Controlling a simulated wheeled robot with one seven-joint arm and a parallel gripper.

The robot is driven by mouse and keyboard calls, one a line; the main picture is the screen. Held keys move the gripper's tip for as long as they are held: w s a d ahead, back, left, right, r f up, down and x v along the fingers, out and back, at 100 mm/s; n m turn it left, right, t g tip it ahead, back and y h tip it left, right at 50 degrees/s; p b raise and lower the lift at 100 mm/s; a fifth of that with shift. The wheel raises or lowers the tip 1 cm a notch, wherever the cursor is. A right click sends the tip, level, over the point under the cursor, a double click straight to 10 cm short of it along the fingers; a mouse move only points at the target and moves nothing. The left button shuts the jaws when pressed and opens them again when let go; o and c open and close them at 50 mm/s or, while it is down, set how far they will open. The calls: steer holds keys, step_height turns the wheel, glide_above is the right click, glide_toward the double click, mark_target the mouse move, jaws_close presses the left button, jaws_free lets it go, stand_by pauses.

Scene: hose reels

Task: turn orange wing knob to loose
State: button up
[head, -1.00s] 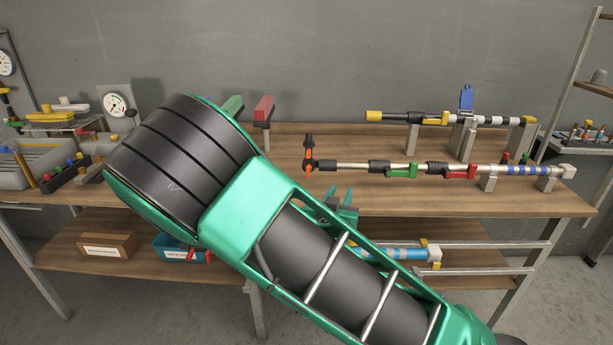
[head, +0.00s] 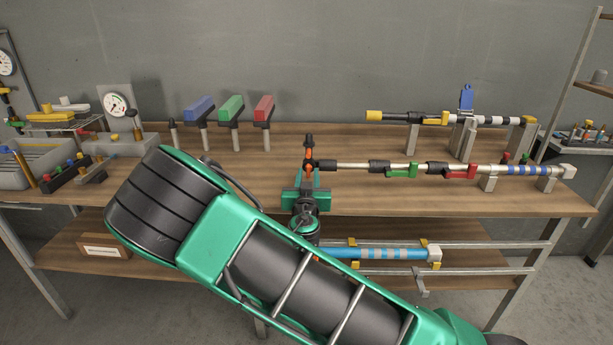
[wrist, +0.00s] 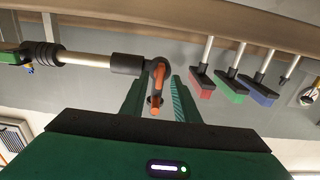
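The orange wing knob (head: 308,156) is at the left end of the front pipe (head: 345,166), by a black fitting, above the bench top. In the wrist view the orange knob (wrist: 159,76) shows as a narrow wing in front of the black fitting (wrist: 128,64). My gripper (head: 307,177) is just in front of the knob in the head view. In the wrist view my gripper (wrist: 157,86) is open, with one green finger on each side of the knob. A gap shows on the right; I cannot tell whether the left finger touches.
Green (head: 401,171) and red (head: 460,171) handles sit farther right along the front pipe. A second pipe (head: 490,120) stands behind. Blue (head: 199,108), green (head: 231,107) and red (head: 264,107) blocks stand on posts at the back left. A blue tube (head: 375,253) lies below the bench top.

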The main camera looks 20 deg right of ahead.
steer(key=shift+w+d, duration=0.2)
steer(key=shift+w, duration=0.45)
jaws_close()
